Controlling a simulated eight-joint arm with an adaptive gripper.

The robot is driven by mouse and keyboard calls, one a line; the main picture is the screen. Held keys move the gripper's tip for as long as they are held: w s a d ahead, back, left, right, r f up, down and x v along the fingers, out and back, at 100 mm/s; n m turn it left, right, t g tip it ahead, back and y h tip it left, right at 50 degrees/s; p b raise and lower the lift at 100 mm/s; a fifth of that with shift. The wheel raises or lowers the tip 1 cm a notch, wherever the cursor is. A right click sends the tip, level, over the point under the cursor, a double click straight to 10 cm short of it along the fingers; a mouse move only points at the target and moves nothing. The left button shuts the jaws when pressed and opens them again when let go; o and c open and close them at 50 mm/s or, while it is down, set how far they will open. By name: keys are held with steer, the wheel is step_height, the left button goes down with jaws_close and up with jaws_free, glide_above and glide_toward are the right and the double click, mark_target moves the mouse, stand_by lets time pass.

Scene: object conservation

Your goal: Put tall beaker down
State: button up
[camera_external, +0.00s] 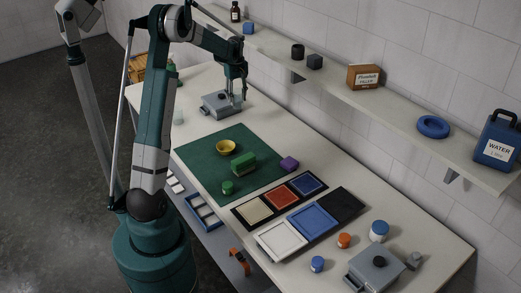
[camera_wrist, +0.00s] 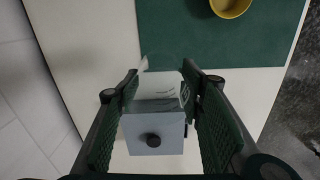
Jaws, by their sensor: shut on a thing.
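The tall beaker (camera_wrist: 160,86) is clear glass, held between the two green finger pads of my gripper (camera_wrist: 160,100) in the wrist view. In the external view my gripper (camera_external: 238,88) is at the far end of the table, with the beaker (camera_external: 237,104) faint below it. A grey device (camera_external: 216,106) with a dark knob lies right by the beaker; in the wrist view this device (camera_wrist: 152,128) shows behind the glass. I cannot tell whether the beaker's base touches it.
A green mat (camera_external: 205,155) holds a yellow bowl (camera_external: 226,147) and a few blocks. Another clear vessel (camera_external: 178,114) stands left of the device. The shelf (camera_external: 390,115) runs along the wall behind. Coloured trays (camera_external: 283,197) lie nearer the front.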

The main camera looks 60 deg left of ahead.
steer(key=w+d+m, duration=0.1)
steer(key=w+d, duration=0.1)
steer(key=d, duration=1.2)
steer(key=w+d+m, duration=0.2)
steer(key=d, duration=1.2)
steer(key=shift+f, duration=2.7)
steer(key=shift+a+f, duration=0.1)
steer(key=shift+f, duration=0.05)
steer(key=shift+f+p, duration=0.35)
steer(key=shift+f, duration=2.65)
steer(key=shift+f, duration=1.9)
